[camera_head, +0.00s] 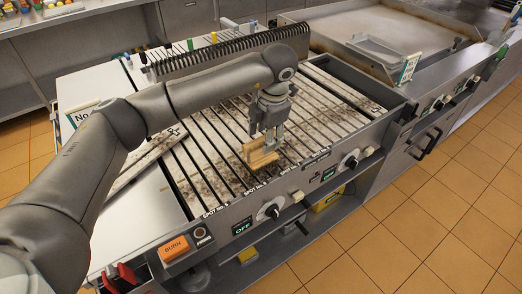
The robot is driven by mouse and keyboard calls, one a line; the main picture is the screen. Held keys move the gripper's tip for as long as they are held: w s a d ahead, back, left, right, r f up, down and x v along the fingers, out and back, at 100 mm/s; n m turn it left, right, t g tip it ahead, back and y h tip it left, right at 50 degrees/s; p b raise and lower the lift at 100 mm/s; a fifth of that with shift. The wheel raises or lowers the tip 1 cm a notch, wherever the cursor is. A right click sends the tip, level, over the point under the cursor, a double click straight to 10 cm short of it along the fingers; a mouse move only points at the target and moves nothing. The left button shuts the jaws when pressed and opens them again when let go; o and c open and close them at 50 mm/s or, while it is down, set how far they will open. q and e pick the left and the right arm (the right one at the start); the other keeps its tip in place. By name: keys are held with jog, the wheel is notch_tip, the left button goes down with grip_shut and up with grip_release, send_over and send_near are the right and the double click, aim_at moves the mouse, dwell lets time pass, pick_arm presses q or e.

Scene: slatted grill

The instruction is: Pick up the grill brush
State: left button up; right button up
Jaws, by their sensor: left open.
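The grill brush appears as a small tan wooden block (257,159) on the front part of the slatted grill (215,150). My left gripper (270,137) comes in from the left and points down right at the brush. Its fingers are open, and their tips overlap the brush's upper right part in the picture. I cannot tell whether they touch it or stand around it. The brush's far side is partly hidden by the fingers. My right gripper is out of the picture.
A dark ridged rail (220,52) runs along the grill's back. Knobs, such as one at the front (271,210), and an orange BURN button (174,248) line the front panel. A flat griddle (390,35) stands at the back right. Tiled floor (400,220) is clear at the front right.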

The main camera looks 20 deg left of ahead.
aim_at(263, 138)
pick_arm(q)
jog(key=shift+w+a+f+p, duration=0.1)
jog(key=shift+a+f+p, duration=0.1)
jog(key=shift+f, duration=0.3)
jog(key=shift+w+a+f+p, duration=0.1)
jog(key=shift+f+p, duration=0.05)
jog(key=shift+f, duration=0.8)
jog(key=shift+c, duration=1.3)
jog(key=c, duration=0.5)
grip_shut()
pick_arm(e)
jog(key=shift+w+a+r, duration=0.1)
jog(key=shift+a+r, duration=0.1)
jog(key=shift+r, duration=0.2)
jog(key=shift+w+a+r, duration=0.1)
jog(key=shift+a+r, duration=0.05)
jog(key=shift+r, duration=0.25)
